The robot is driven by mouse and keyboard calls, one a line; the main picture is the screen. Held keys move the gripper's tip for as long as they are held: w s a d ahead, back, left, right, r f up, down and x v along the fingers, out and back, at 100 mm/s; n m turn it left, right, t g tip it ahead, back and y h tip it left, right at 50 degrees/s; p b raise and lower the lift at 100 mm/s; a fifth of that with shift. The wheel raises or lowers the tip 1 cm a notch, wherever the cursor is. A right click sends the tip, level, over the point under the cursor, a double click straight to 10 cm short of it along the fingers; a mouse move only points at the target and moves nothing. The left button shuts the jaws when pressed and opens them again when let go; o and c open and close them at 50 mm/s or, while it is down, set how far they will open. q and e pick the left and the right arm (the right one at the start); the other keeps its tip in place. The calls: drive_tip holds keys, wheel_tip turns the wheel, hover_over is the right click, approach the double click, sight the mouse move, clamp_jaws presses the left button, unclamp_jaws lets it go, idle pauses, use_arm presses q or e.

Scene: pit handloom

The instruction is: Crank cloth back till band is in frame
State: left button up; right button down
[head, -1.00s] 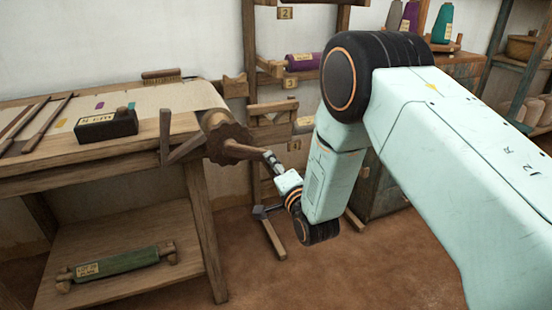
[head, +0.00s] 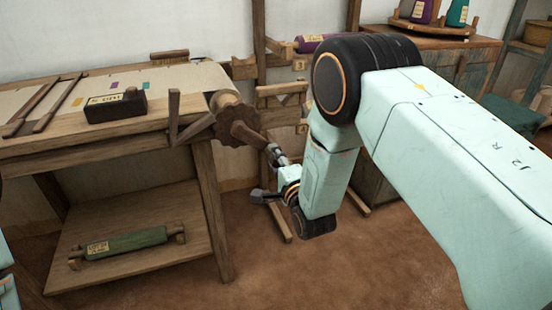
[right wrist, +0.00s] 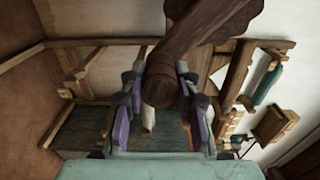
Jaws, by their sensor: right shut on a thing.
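The pale cloth (head: 185,78) lies along the top of the wooden loom (head: 120,148) and runs onto the cloth roller (head: 222,98) at its right end. Small yellow (head: 77,102), purple (head: 115,87) and teal (head: 146,84) marks show on the cloth. A toothed wooden wheel (head: 239,125) sits on the roller's end, with a crank handle (head: 252,140) reaching towards me. My right gripper (head: 275,155) is shut on the handle. In the right wrist view the handle (right wrist: 195,40) lies between its purple-padded fingers (right wrist: 162,105). My left gripper is out of view.
A black block (head: 115,106) with a paper label stands on the loom's front edge. Dark wooden sticks (head: 60,100) lie across the cloth at left. A green roll (head: 125,242) rests on the lower shelf. Racks and a cabinet (head: 375,185) stand behind my right arm. Floor at front right is clear.

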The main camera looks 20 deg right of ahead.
drive_tip(key=shift+s+f, duration=0.1)
drive_tip(key=shift+f, duration=0.05)
drive_tip(key=c, duration=1)
unclamp_jaws()
drive_tip(key=s, duration=1.2)
drive_tip(key=shift+d, duration=0.2)
